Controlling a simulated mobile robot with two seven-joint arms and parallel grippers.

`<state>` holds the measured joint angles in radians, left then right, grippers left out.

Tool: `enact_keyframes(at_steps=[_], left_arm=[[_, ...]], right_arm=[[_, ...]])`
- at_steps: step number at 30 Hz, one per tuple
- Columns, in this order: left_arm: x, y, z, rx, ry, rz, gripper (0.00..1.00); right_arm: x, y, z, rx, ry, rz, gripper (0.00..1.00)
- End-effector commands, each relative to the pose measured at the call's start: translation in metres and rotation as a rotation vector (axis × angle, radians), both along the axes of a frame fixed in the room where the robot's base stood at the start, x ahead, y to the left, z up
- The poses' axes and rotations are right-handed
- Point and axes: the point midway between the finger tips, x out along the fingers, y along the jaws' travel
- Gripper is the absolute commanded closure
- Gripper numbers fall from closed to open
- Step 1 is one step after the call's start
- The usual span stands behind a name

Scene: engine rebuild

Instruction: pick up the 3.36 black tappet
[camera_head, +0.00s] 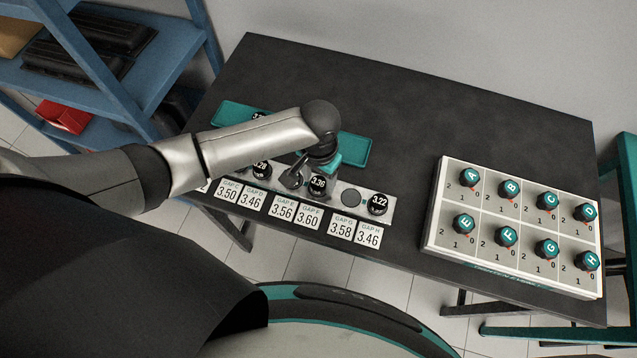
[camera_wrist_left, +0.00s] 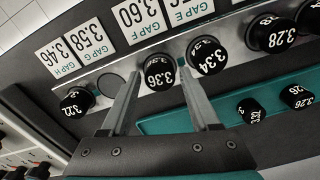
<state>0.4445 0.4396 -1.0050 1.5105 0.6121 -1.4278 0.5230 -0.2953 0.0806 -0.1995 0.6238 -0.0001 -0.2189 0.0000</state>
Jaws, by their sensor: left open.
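The black 3.36 tappet (camera_head: 318,185) stands upright in the light metal strip along the table's front edge. In the left wrist view the 3.36 tappet (camera_wrist_left: 158,74) shows between my open fingertips. My left gripper (camera_head: 310,174) comes down over the strip at this tappet, and the arm hides part of the row. In the left wrist view my left gripper (camera_wrist_left: 159,72) has one finger on each side of the tappet, the right finger in the space before the 3.34 tappet (camera_wrist_left: 208,56). I cannot tell whether either finger touches. My right gripper is out of view.
The 3.22 tappet (camera_head: 378,204) stands beyond an empty round seat (camera_head: 351,197). White gap labels (camera_head: 309,218) line the front edge. A teal tray (camera_head: 357,150) with other tappets lies behind. A white box of lettered knobs (camera_head: 432,222) stands at right.

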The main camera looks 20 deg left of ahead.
Motion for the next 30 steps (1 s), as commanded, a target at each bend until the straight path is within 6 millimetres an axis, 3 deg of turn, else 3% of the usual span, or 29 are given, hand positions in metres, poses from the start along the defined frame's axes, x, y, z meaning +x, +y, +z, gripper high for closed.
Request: enact_keyframes(at_steps=[10,26,30], left_arm=[[-0.0003,-0.0002,-0.0078,0.000,-0.001,-0.001,0.39],[-0.0002,0.0001,-0.0075,0.000,0.000,0.000,0.99],[0.0000,0.0000,-0.0073,0.000,-0.001,0.000,1.00]], right_arm=[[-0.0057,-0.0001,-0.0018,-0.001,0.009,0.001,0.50],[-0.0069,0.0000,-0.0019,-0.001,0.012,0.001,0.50],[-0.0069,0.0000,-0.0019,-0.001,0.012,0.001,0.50]])
